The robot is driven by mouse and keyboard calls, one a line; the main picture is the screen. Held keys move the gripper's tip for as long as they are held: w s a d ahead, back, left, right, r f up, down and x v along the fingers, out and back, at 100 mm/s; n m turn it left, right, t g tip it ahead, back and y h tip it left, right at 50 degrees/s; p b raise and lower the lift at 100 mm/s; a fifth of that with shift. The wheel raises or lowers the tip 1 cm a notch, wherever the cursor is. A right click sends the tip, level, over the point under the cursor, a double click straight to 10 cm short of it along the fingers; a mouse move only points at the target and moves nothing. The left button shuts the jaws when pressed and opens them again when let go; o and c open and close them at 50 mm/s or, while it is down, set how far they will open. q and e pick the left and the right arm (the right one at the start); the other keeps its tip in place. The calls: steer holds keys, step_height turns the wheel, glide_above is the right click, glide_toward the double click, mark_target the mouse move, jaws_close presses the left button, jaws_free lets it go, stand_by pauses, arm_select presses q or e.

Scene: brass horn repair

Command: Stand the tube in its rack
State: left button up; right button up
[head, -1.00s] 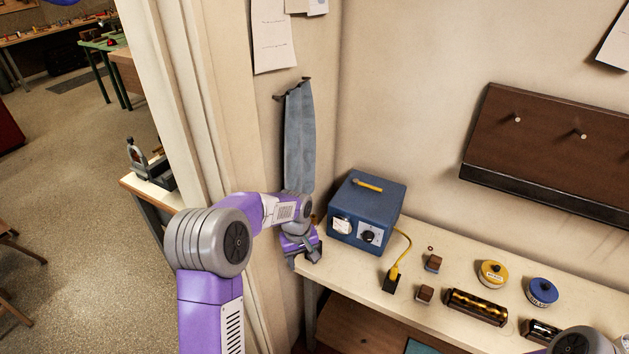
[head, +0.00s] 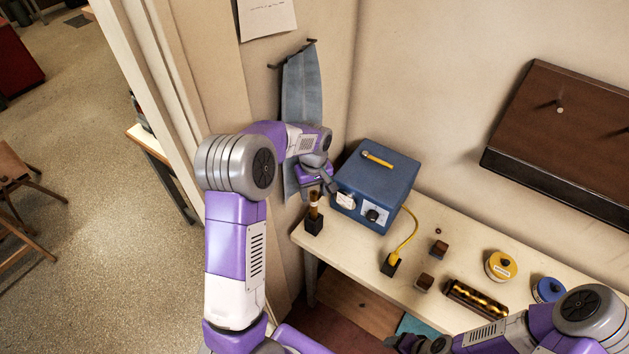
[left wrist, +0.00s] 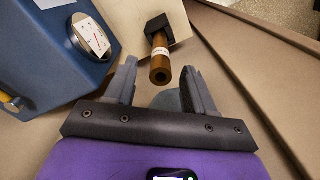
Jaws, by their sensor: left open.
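The brown tube (head: 314,206) stands upright in a small black block-shaped rack (head: 314,226) at the left end of the bench. My left gripper (head: 324,187) is just above the tube, beside the blue box. In the left wrist view the tube (left wrist: 160,68) has a white label and an open end facing the camera, and its other end is in the black rack (left wrist: 157,24). The left gripper (left wrist: 159,78) is open, its fingers on either side of the tube's line with gaps. My right gripper (head: 405,343) is low at the bottom edge, its jaws unclear.
The blue box (head: 375,185) with a dial stands right beside the left gripper. Its yellow cable runs to a black holder (head: 391,266). Small brown blocks, a yellow tin (head: 501,267) and a blue tin (head: 548,290) lie farther right. The wall is close behind.

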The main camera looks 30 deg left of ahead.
arm_select(q)
steer(key=shift+s+f, duration=0.15)
steer(key=shift+f, duration=0.5)
jaws_close()
step_height(320, 180, up, 10)
steer(key=p, duration=0.7)
stand_by(0.6)
